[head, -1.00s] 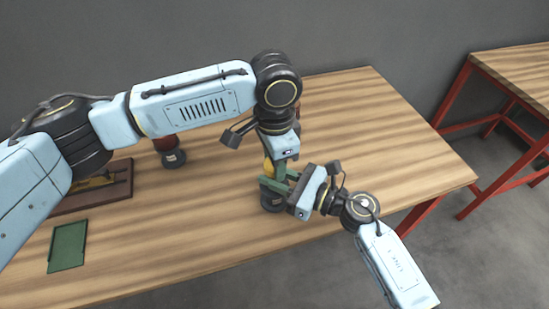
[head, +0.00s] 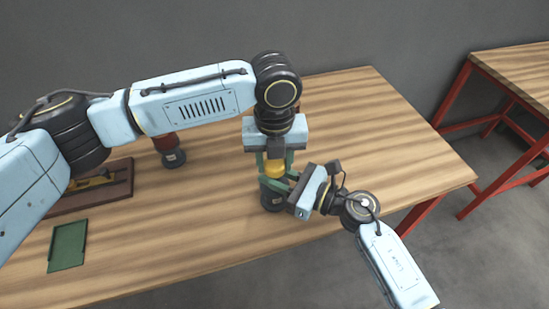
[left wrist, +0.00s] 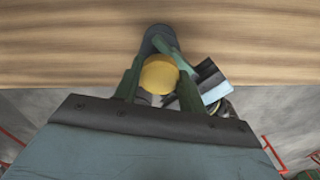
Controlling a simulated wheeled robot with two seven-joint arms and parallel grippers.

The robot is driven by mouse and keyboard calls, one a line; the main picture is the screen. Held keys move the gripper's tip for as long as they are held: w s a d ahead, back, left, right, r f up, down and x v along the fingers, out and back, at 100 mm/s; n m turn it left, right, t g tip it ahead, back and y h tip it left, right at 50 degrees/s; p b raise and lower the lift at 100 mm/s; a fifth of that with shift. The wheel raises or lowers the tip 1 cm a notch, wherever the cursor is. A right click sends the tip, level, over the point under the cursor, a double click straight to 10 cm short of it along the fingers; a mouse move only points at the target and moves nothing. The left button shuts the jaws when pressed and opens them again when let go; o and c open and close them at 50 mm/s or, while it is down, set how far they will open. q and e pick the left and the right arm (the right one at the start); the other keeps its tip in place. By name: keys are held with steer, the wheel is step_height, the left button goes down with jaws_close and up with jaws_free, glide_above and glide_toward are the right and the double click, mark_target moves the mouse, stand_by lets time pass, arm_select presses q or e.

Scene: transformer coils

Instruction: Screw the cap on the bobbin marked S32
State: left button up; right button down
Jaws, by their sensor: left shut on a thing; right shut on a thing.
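The yellow cap (head: 275,167) sits at the top of a dark-based bobbin (head: 271,199) near the table's front edge. My left gripper (head: 275,161) points down from above and is shut on the cap; the left wrist view also shows the cap (left wrist: 159,75) between its green fingers. My right gripper (head: 279,184) comes from the right and is shut on the bobbin below the cap. The bobbin's middle is mostly hidden by the fingers, and I cannot read its marking. It stands upright.
Another bobbin (head: 172,152), red with a dark base, stands at the left behind my left arm. A brown tray (head: 117,187) and a green plate (head: 68,246) lie at the left. The table's right part is clear.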

arm_select(q)
steer(key=shift+m, duration=0.9)
steer(key=o, duration=1.1)
steer(key=shift+r, duration=2.3)
steer(key=shift+c, duration=0.4)
